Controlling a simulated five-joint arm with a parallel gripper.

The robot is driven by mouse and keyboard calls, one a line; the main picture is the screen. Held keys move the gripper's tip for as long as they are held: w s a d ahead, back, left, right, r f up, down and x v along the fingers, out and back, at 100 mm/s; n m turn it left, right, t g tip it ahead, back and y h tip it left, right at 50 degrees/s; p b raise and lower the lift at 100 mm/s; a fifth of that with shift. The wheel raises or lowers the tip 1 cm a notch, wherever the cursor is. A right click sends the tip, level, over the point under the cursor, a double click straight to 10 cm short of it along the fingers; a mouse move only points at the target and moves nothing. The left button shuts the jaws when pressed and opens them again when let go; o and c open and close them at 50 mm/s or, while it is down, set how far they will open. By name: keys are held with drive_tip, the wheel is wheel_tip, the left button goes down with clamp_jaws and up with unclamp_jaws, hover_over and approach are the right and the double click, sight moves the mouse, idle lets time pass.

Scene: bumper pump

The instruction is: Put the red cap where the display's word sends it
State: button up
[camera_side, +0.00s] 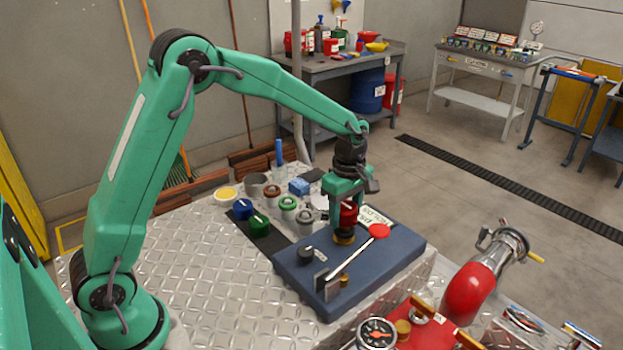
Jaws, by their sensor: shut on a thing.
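My gripper (348,203) points down over the blue pump block (375,268) and is shut on the red cap (349,216). The cap is just above or at a brass fitting (344,238) on the block; I cannot tell whether they touch. A pale sign with dark lettering (376,216) stands behind the block, partly hidden, and its word is too small to read. A blue cap (243,209) and a green cap (260,225) sit on a dark strip left of the block.
A lever with a red round end (379,231) slants across the block close to my gripper. A black knob (306,253) is at its left. Several ringed fittings (288,204) stand behind. A red nozzle (468,291) and gauge (376,333) are at the right and front.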

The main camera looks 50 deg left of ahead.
sight(346, 206)
drive_tip(key=shift+r, duration=0.45)
drive_tip(key=shift+r, duration=1.9)
drive_tip(key=m, duration=0.1)
drive_tip(key=s+r+m, duration=0.1)
drive_tip(key=m, duration=0.1)
drive_tip(key=a+m, duration=0.1)
drive_tip(key=shift+s+r, duration=0.2)
drive_tip(key=shift+s, duration=0.2)
drive_tip(key=s+a+r+m, duration=0.2)
drive_tip(key=s+m, duration=0.3)
drive_tip(key=m, duration=0.9)
drive_tip(key=shift+s+r, duration=0.4)
drive_tip(key=shift+r, duration=0.25)
drive_tip(key=shift+s+f, duration=0.1)
drive_tip(key=shift+f, duration=0.05)
